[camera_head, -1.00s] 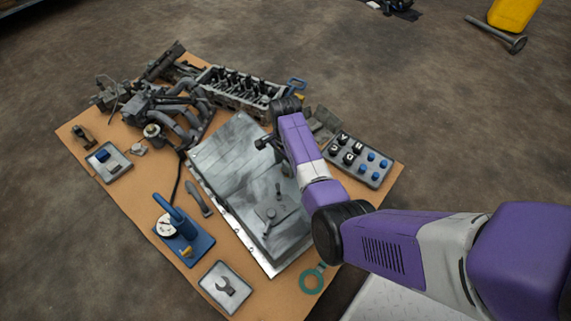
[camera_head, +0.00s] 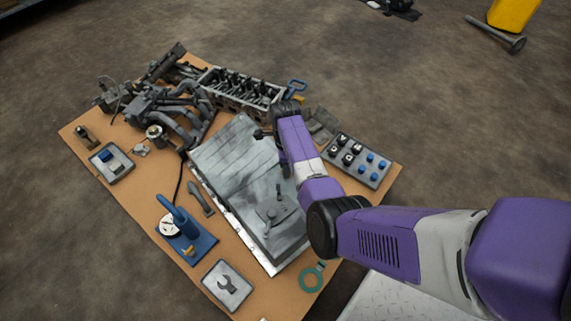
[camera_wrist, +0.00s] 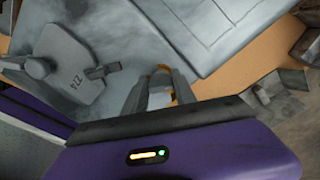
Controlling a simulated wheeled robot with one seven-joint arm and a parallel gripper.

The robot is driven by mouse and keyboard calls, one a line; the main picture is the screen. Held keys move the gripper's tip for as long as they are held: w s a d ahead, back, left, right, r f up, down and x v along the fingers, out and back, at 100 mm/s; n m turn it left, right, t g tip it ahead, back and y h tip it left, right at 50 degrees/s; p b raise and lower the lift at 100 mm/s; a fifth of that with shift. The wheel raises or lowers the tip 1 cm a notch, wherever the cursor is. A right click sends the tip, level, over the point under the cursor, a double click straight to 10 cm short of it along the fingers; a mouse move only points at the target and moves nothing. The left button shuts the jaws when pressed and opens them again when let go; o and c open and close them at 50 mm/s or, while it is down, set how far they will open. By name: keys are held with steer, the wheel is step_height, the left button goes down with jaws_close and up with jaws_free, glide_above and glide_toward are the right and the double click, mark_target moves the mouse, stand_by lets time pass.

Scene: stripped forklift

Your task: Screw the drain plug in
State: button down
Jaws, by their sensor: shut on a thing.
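In the wrist view my gripper (camera_wrist: 160,84) is shut on a small light-coloured piece (camera_wrist: 160,98) with an orange-brown edge, which looks like the drain plug. The fingers hide much of it. A raised grey plate marked 22 (camera_wrist: 75,72), with a round knob and a short stub, shows left of the fingers in the wrist view. I cannot tell whether the plug touches the pan.
A socket tray (camera_head: 330,154) lies right of my arm. A cylinder head (camera_head: 240,93) and manifold (camera_head: 180,112) stand behind. A blue stand with a dial (camera_head: 200,243), a wrench tray (camera_head: 240,300) and a green ring (camera_head: 304,283) lie in front.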

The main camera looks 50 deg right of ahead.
steer(key=m+p, duration=0.1)
steer(key=m, duration=0.3)
steer(key=shift+m, duration=0.3)
steer(key=shift+f+m, duration=0.1)
steer(key=shift+m, duration=0.9)
steer(key=shift+m+p, duration=0.35)
steer(key=shift+m, duration=0.55)
steer(key=m, duration=0.3)
steer(key=shift+d, duration=0.15)
steer(key=c, duration=1.2)
jaws_free()
steer(key=shift+o, duration=0.2)
